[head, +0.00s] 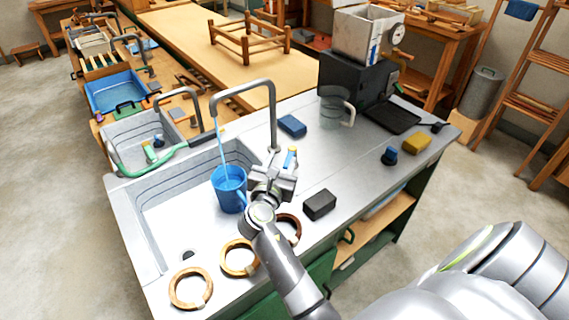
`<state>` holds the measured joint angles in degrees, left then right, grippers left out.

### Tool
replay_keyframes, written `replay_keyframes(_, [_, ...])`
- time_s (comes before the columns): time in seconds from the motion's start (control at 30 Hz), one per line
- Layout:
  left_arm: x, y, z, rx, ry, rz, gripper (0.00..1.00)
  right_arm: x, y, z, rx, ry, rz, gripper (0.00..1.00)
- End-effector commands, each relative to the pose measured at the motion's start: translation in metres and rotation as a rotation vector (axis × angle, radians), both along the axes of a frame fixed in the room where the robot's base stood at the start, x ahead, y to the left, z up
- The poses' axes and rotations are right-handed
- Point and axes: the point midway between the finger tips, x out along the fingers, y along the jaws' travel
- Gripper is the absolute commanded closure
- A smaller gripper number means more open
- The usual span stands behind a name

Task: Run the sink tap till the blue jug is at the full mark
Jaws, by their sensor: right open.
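The full mark and water level cannot be made out. My right gripper (279,170) is open at the foot of the tap, beside a small lever (291,157) with a blue and yellow tip. Whether it touches the lever is unclear. My left gripper is not in view.
Wooden rings (239,258) lie along the sink's front edge. A black block (319,204), a blue block (292,126) and a clear jug (335,107) stand on the counter to the right. A yellow sponge (416,142) lies near its right end. The mid-right counter is mostly free.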

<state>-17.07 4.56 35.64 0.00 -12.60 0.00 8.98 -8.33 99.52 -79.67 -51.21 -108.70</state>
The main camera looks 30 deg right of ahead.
Motion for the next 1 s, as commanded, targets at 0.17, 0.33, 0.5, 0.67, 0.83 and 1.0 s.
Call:
replay_keyframes(0.17, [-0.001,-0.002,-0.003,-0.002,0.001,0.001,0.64,-0.009,0.004,0.003,-0.114,0.059,0.009,0.58])
replay_keyframes(0.33, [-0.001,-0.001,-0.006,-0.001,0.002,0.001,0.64,-0.009,0.004,-0.016,-0.122,0.066,0.011,0.58])
replay_keyframes(0.5, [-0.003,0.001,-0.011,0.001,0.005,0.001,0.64,-0.009,0.004,-0.051,-0.122,0.067,0.011,0.58])
replay_keyframes(0.67, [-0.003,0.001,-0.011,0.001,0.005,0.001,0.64,-0.004,0.000,-0.074,-0.124,0.060,0.012,0.58])
replay_keyframes(0.83, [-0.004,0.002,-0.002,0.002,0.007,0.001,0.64,0.020,-0.026,-0.073,-0.123,0.061,0.010,0.58])
replay_keyframes(1.0, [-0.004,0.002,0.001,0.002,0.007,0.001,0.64,0.036,-0.042,-0.074,-0.120,0.059,0.010,0.58])
